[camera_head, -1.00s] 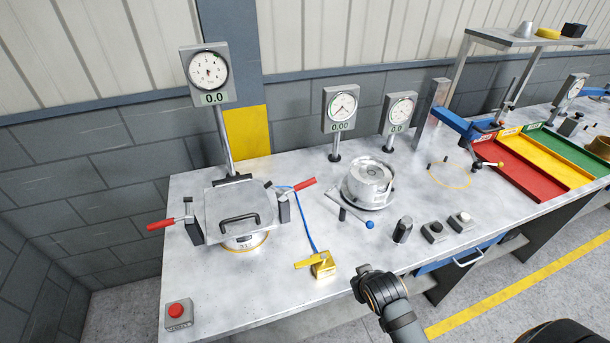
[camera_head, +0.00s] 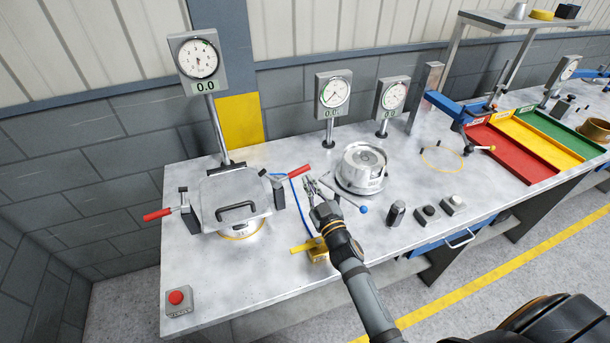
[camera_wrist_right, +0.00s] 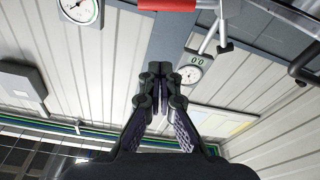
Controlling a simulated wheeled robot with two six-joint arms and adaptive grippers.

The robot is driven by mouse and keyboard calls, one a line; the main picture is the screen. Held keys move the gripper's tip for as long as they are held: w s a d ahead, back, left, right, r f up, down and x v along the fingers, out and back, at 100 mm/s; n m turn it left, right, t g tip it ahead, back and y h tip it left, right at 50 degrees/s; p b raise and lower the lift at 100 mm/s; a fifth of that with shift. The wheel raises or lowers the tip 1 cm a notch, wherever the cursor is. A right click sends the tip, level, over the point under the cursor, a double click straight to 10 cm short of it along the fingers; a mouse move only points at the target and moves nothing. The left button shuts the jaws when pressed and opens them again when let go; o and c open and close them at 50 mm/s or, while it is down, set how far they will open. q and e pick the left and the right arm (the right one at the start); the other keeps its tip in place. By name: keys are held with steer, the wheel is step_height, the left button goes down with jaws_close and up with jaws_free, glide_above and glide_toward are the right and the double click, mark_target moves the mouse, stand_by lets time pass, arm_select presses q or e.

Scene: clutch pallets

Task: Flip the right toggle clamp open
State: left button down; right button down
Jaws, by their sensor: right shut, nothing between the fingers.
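The right toggle clamp (camera_head: 279,195) stands at the right side of a grey square lid (camera_head: 222,192) with a black handle. Its red grip (camera_head: 299,171) sticks out to the right, slightly raised. The left toggle clamp (camera_head: 188,208) has a red grip (camera_head: 157,214) pointing left. My right gripper (camera_head: 310,182) is shut and empty, just right of and below the right clamp's red grip, apparently apart from it. In the right wrist view its fingers (camera_wrist_right: 160,72) are together, and a red grip (camera_wrist_right: 167,5) crosses the top edge. My left gripper is not in view.
A yellow valve block (camera_head: 318,254) with a blue hose (camera_head: 296,204) sits beside my right forearm. A round metal fixture (camera_head: 362,172) with a blue-knobbed lever stands to the right. A red button box (camera_head: 178,301) is at front left. Dial gauges (camera_head: 333,95) stand behind.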

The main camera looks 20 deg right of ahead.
steer(key=w+f+b, duration=0.2)
steer(key=w, duration=0.6)
steer(key=shift+w+d+f, duration=0.25)
steer(key=shift+w+f, duration=0.05)
steer(key=shift+f, duration=0.1)
steer(key=f+m+b, duration=0.1)
steer(key=b, duration=0.1)
steer(key=d+f+m+b, duration=0.1)
steer(key=f+m, duration=0.1)
steer(key=shift+h+b, duration=0.35)
steer(key=shift+h, duration=0.05)
